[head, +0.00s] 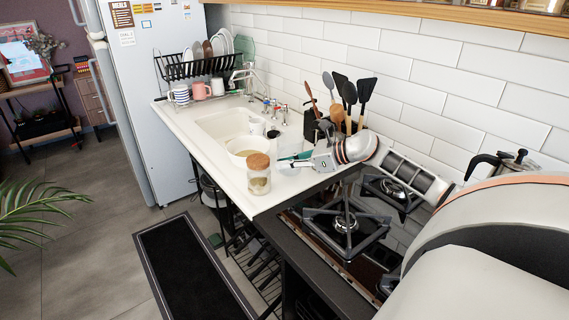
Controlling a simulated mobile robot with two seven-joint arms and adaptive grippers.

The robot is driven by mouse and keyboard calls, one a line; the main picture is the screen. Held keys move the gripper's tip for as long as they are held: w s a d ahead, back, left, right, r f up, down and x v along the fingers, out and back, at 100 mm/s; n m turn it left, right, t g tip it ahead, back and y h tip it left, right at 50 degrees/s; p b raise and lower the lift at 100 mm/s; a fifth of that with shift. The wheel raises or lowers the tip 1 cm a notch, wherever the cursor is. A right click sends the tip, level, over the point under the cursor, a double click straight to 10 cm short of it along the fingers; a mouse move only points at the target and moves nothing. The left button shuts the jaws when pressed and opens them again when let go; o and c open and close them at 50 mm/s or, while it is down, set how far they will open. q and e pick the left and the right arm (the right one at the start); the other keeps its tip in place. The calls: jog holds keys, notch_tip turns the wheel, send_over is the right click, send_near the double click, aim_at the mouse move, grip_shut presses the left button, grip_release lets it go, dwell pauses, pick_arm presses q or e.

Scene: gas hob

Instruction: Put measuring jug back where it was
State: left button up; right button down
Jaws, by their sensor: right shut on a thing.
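My right gripper (297,162) reaches in from the right over the hob to the counter beside the sink. It is shut on a small see-through thing (287,170), which looks like the measuring jug. The jug is pale and small here, and partly hidden by the gripper. I cannot tell whether its base touches the counter. A glass jar with a cork lid (258,173) stands just left of the gripper, at the counter's front. My left gripper is not in view.
A white bowl (243,148) sits by the sink (222,122), behind the jar. Dark utensils (349,95) stand against the tiled wall. The gas hob (346,224) lies under my right arm. A dish rack (190,68) and mugs (201,90) stand at the far end.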

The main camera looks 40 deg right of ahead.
jog(key=c, duration=2.6)
grip_release()
jog(key=shift+f, duration=0.15)
jog(key=o, duration=0.4)
jog(key=shift+o, duration=0.2)
jog(key=shift+r, duration=0.3)
jog(key=shift+s+d, duration=0.2)
jog(key=shift+s, duration=0.1)
jog(key=p+v, duration=0.2)
jog(key=v, duration=0.9)
